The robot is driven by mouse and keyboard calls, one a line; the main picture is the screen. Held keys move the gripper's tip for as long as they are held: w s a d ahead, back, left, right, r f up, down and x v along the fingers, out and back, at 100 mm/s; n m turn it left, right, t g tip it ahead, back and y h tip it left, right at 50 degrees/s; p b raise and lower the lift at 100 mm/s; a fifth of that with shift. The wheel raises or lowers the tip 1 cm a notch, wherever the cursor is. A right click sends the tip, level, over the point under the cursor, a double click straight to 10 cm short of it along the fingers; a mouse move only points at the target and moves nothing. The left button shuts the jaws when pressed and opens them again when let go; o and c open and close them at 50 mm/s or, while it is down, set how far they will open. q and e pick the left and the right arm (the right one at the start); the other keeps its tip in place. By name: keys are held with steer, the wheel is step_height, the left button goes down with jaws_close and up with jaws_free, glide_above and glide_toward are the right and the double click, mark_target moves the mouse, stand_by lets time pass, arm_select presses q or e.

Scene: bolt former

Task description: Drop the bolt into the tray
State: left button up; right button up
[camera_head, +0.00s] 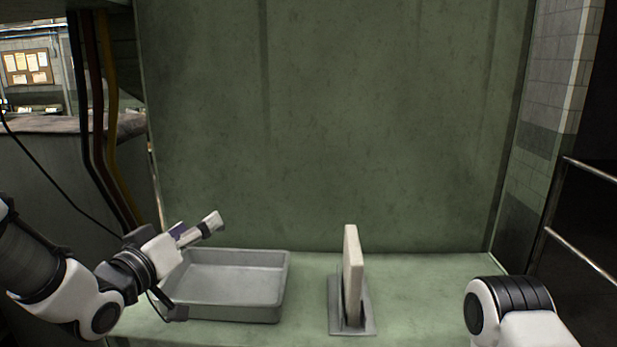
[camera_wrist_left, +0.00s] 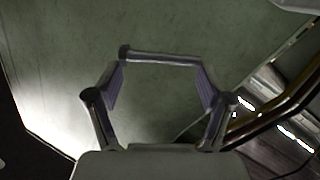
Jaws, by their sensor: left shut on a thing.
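The tray (camera_head: 277,290) is a shallow grey metal pan on the green bench, left of centre in the head view. My left gripper (camera_head: 188,236) is above the tray's back left part, pointing up and to the right. It is shut on a pale grey bolt (camera_head: 211,223), held above the tray and apart from it. In the left wrist view, the bolt (camera_wrist_left: 162,57) looks like a dark bar lying across the tips of the purple-padded fingers. The tray's inside looks empty. My right arm shows at the lower right, but its gripper is out of view.
A beige plate (camera_head: 352,262) stands upright in a grey holder (camera_head: 352,318) right of the tray. A green wall (camera_head: 330,120) closes off the back. Dark and yellow cables (camera_head: 110,130) hang at left. Bare bench lies right of the holder.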

arm_select(q)
steer(key=f, duration=0.1)
steer(key=f+b, duration=0.1)
steer(key=w+f+b, duration=0.1)
steer(key=f, duration=0.1)
steer(key=shift+d+f, duration=0.1)
steer(key=shift+d, duration=0.2)
steer(key=o, duration=1.5)
steer(key=shift+s+a, duration=0.1)
steer(key=shift+s, duration=0.3)
steer(key=shift+o, duration=0.2)
steer(key=v, duration=0.7)
arm_select(e)
step_height(320, 180, down, 3)
steer(key=shift+w+d+f, duration=0.15)
arm_select(q)
steer(key=shift+w, duration=0.1)
steer(key=shift+f, duration=0.1)
arm_select(e)
steer(key=shift+f, duration=0.1)
